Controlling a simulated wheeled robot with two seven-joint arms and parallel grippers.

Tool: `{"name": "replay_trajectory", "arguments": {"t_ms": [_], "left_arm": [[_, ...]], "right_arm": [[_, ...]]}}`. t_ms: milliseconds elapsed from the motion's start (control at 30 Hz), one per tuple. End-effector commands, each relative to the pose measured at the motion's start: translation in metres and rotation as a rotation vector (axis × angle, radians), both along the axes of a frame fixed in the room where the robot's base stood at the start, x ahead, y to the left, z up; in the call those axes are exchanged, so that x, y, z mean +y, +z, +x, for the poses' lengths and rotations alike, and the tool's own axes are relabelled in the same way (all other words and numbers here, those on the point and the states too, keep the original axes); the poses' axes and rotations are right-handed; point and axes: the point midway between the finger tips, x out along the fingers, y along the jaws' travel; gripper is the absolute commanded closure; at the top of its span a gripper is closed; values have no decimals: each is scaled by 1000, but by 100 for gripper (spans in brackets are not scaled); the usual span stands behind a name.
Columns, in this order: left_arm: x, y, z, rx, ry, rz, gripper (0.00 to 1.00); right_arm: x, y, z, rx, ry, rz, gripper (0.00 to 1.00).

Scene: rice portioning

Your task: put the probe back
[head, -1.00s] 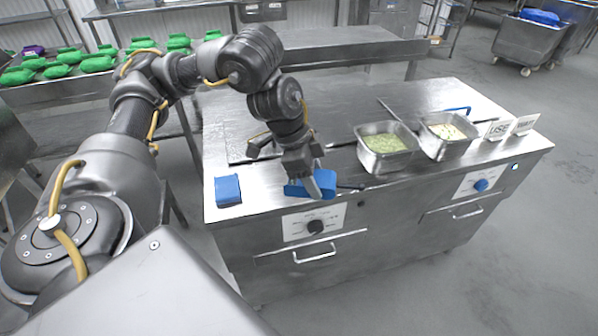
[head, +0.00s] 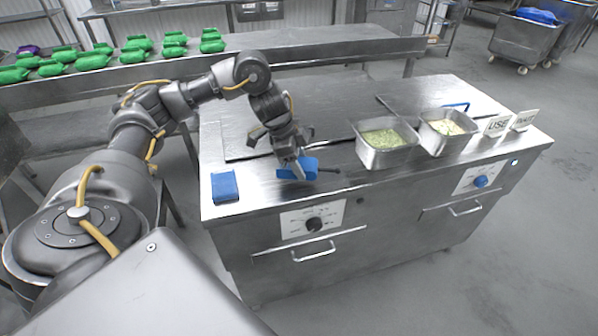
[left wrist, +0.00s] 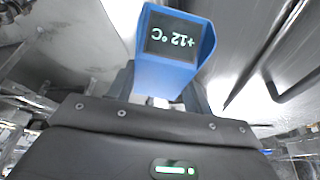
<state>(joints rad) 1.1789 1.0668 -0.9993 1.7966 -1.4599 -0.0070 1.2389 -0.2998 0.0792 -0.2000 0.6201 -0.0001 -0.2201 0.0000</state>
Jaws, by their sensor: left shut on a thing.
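The probe (head: 310,165) is a blue handheld unit with a thin dark end pointing right in the head view. My left gripper (head: 292,166) is shut on it and holds it over the counter's front edge, in front of the closed left lid. In the left wrist view the probe (left wrist: 170,62) shows a dark display reading +12 °C, upside down. A blue block (head: 225,187), possibly the probe's holder, sits on the counter's front left corner, left of the gripper and apart from it. My right gripper is out of view.
Two steel pans, one with green food (head: 387,157) and one with pale food (head: 447,138), stand right of the gripper. Green bags (head: 92,62) lie on a back table. Counter between block and probe is clear.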

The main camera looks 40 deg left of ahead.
Motion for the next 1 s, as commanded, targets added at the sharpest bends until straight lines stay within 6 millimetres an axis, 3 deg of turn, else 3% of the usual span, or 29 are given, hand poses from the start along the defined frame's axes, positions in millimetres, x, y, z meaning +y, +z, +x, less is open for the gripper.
{"name": "replay_trajectory", "arguments": {"t_ms": [267, 567, 600, 767, 1000], "left_arm": [[2, -33, 1, 3, 1, -1, 72], [2, -36, 1, 2, 1, 0, 72], [2, -37, 1, 2, 1, 0, 48], [2, -36, 2, 2, 1, 0, 28], [2, -36, 2, 2, 1, 0, 28]], "right_arm": [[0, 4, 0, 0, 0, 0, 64], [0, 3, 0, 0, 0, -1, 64], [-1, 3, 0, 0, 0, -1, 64], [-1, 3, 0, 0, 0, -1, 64], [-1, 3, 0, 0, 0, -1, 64]]}}
